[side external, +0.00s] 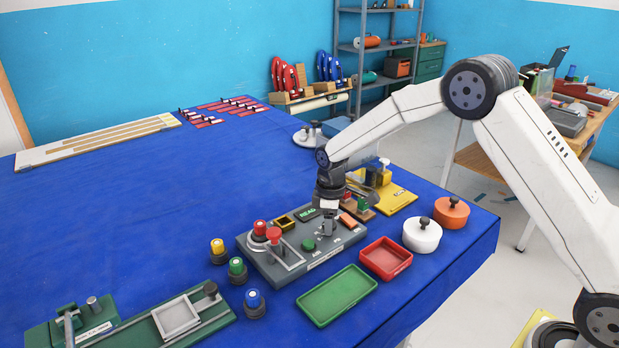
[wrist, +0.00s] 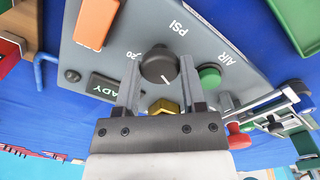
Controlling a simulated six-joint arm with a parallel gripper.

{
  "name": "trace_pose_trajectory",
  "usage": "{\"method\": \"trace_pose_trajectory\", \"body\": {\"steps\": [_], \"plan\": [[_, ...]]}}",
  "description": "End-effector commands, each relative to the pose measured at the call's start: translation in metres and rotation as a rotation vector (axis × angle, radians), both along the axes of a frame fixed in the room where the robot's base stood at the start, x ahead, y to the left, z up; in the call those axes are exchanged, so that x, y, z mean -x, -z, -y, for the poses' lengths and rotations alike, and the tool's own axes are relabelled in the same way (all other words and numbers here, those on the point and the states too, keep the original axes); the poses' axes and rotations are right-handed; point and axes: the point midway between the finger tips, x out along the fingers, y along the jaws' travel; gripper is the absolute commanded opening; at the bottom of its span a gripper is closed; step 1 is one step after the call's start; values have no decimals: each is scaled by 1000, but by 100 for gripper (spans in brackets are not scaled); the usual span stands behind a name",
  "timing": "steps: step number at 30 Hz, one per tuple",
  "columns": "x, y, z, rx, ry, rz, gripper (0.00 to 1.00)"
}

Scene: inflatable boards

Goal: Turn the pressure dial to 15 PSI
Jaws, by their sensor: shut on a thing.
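The pressure dial (wrist: 160,66) is a dark grey round knob with a short white pointer line, on a grey control panel (wrist: 225,45) lettered PSI and AIR. My gripper (wrist: 159,78) has one finger on each side of the dial and is shut on it. In the side external view my gripper (side external: 327,226) points down at the right part of the panel (side external: 262,262), and the dial is mostly hidden by the fingers.
On the panel are a green button (side external: 309,244), a red knob (side external: 273,233), an orange switch (side external: 348,220) and a READY display (side external: 306,213). A green tray (side external: 338,296) and a red tray (side external: 386,258) lie in front.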

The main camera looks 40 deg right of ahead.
Motion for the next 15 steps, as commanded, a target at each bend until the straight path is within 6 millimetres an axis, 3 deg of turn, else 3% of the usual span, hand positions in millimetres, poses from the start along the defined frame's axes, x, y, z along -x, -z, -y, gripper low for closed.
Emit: {"method": "trace_pose_trajectory", "body": {"steps": [15], "plan": [[0,0,0,0,491,2,0]]}}
